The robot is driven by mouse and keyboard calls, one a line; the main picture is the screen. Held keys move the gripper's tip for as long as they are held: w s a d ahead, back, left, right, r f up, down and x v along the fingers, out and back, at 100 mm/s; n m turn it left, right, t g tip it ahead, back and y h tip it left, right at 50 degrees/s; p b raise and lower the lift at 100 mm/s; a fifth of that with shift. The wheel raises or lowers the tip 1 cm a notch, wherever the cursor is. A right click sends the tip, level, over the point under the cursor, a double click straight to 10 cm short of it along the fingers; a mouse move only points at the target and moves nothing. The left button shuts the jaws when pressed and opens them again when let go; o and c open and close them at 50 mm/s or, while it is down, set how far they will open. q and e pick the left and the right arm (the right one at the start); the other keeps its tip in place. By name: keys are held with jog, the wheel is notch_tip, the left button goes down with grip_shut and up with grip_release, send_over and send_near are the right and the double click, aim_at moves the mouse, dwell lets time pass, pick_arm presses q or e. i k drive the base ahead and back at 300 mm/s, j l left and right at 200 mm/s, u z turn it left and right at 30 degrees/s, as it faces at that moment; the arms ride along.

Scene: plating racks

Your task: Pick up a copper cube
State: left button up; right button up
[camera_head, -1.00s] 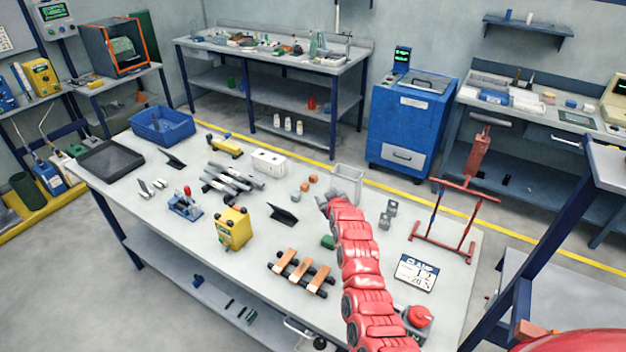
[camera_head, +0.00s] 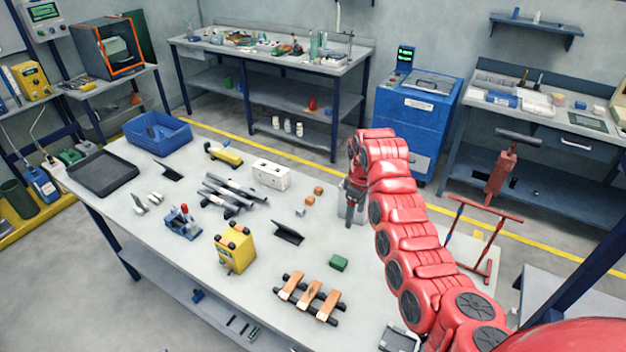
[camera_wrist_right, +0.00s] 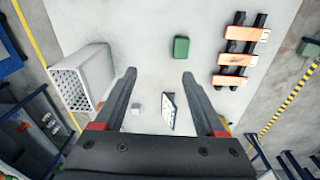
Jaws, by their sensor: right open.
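Two small copper cubes lie close together on the workbench in the head view, one farther back (camera_head: 318,190) and one nearer (camera_head: 310,201). A small grey cube (camera_head: 300,212) lies just in front of them. My right gripper (camera_head: 351,222) points down to the right of the cubes, apart from them, in front of a pale perforated basket. In the right wrist view its two fingers (camera_wrist_right: 158,78) are spread with nothing held between them. My left gripper is not in view.
A green block (camera_head: 338,263), a black angled holder (camera_head: 288,233) and a rack with copper bars (camera_head: 310,298) lie nearer on the bench. A white box (camera_head: 271,173) stands left of the cubes. The perforated basket (camera_wrist_right: 85,78) is beside the right gripper. A red stand (camera_head: 488,220) is farther right.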

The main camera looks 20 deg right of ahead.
aim_at(318, 190)
jog(key=i, duration=1.15)
